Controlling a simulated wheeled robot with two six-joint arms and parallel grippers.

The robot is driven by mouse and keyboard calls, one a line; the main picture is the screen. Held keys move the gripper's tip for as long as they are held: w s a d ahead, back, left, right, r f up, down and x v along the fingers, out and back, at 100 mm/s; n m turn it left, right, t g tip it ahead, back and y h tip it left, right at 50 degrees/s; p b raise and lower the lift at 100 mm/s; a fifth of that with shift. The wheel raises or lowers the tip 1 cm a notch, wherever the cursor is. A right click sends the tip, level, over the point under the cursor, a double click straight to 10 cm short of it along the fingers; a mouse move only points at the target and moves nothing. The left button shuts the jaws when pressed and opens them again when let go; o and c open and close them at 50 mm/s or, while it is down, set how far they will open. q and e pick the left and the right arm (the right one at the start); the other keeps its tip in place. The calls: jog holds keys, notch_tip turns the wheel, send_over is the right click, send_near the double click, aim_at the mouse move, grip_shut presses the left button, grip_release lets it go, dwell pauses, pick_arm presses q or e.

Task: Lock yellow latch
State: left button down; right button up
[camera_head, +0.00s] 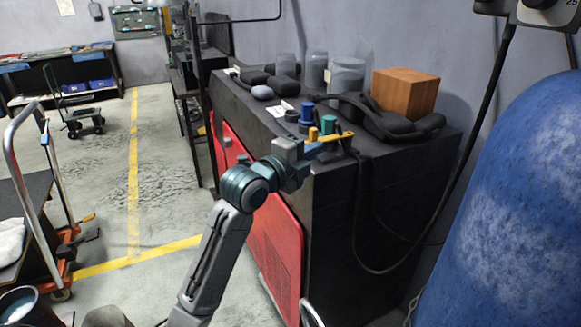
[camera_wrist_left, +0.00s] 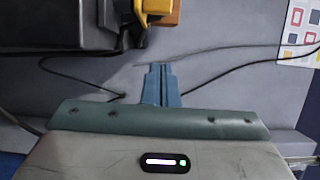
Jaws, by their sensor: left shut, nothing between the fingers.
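A yellow latch (camera_head: 338,137) shows in the head view as a flat yellow bar at the near top corner of the dark cabinet, beside the gripper. In the left wrist view a yellow part (camera_wrist_left: 157,7), likely the same latch, sits at the top edge next to a dark grey block (camera_wrist_left: 85,22), partly cut off by the frame. My left gripper (camera_head: 314,147) is close to the latch in the head view. In the left wrist view its blue fingers (camera_wrist_left: 160,70) are together and empty, pointing up the picture, apart from and below the yellow part. My right gripper is not in view.
The dark cabinet (camera_head: 375,215) has a red front panel (camera_head: 275,250). On its top stand blue and green spools, clear jars (camera_head: 346,76), black pads and a wooden block (camera_head: 404,93). A black cable hangs on its right side. A large blue tank (camera_head: 525,210) fills the right.

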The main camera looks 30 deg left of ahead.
pick_arm(q)
jog(key=a+b+v, duration=0.1)
jog(key=b+v, duration=0.1)
jog(key=v, duration=0.5)
jog(key=shift+a, duration=0.35)
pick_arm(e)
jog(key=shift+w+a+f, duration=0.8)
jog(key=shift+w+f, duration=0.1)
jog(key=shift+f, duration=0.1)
pick_arm(q)
jog(key=shift+w+f, duration=0.1)
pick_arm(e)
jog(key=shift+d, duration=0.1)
